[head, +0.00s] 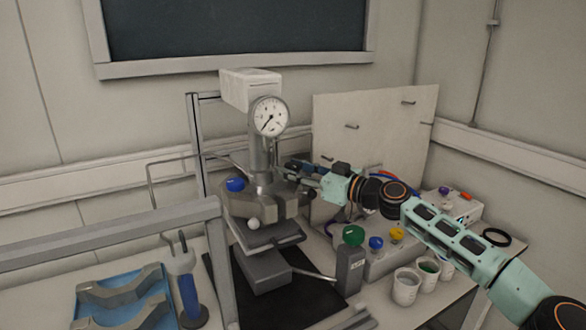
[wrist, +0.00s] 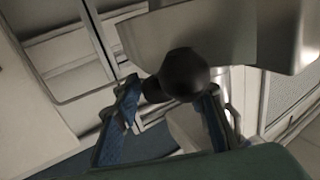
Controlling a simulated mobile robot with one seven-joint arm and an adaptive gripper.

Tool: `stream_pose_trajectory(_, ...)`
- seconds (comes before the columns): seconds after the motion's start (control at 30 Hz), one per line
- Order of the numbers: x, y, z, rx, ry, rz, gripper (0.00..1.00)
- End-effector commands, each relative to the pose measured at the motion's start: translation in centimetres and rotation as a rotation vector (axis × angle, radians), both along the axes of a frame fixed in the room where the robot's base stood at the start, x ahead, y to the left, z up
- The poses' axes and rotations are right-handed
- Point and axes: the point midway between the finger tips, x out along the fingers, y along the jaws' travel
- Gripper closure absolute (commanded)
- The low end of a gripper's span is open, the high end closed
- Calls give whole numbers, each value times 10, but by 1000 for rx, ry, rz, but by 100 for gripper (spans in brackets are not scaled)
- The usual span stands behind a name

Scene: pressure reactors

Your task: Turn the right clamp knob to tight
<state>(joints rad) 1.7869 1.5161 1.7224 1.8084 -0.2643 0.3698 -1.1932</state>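The pressure reactor stands on a dark mat, with a round gauge (head: 270,116) on top and a grey clamp (head: 262,204) around its body. My gripper (head: 298,170) reaches in from the right to the clamp's right side. In the wrist view a dark round knob (wrist: 185,72) lies at the tips of my gripper (wrist: 170,98). The blue-padded fingers are apart, one on each side of the knob; I cannot tell whether they touch it. In the head view my gripper largely hides this knob. A blue knob (head: 235,184) is on the clamp's left side.
A metal frame (head: 215,250) stands at the front left, beside a blue tray (head: 122,300) with grey clamp parts. Bottles with green (head: 353,235) and blue caps and several white cups (head: 406,286) stand below my arm. A pale board (head: 375,125) stands behind.

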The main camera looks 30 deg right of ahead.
Motion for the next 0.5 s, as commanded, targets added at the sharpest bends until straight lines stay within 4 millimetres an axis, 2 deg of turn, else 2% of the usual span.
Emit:
stream_pose_trajectory(0.23,1,0,0,0,0,0,62)
stream_pose_trajectory(0.5,1,0,0,0,1,0,91)
